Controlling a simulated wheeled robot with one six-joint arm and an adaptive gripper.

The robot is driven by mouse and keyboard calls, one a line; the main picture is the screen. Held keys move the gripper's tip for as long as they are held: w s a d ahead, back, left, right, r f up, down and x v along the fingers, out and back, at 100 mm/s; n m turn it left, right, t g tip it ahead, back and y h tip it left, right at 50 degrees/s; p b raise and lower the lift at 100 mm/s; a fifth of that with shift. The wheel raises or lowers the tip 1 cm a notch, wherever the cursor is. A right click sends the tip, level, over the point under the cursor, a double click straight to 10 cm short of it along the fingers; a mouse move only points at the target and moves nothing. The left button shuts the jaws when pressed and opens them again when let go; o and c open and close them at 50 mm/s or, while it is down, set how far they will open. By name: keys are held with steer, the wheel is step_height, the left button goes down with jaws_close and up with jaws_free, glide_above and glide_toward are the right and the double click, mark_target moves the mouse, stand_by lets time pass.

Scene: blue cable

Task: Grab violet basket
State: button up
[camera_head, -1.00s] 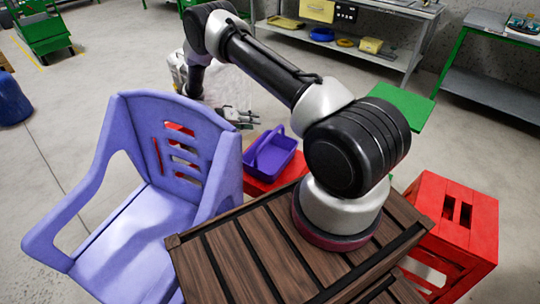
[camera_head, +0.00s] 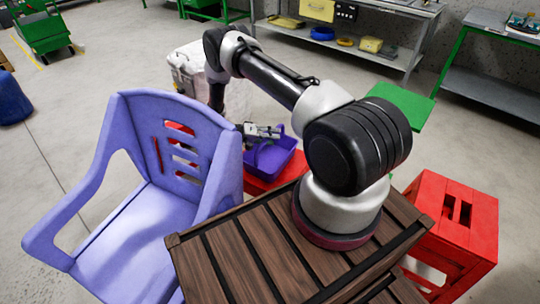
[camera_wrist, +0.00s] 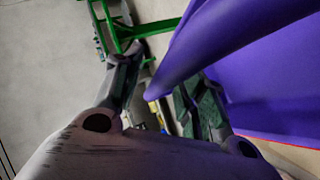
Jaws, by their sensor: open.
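The violet basket (camera_head: 280,156) sits on a red stool (camera_head: 258,186) in the head view, beyond the wooden slats and right of the lavender chair. My gripper (camera_head: 272,132) is at the basket's upper left side, by its handle. In the wrist view, the violet basket (camera_wrist: 280,85) fills the right side, and its thick handle slants across the top. My gripper (camera_wrist: 158,80) is open there. The handle's lower end shows between the two fingers and covers part of the right finger. I cannot tell whether either finger touches it.
The lavender chair (camera_head: 172,125) stands close on the left, its back near the basket. A whitish box (camera_head: 185,72) stands behind my arm. A red crate-like stool (camera_head: 462,215) is at right. A metal shelf (camera_head: 400,58) stands at the back. Open floor lies between.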

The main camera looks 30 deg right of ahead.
jaws_close()
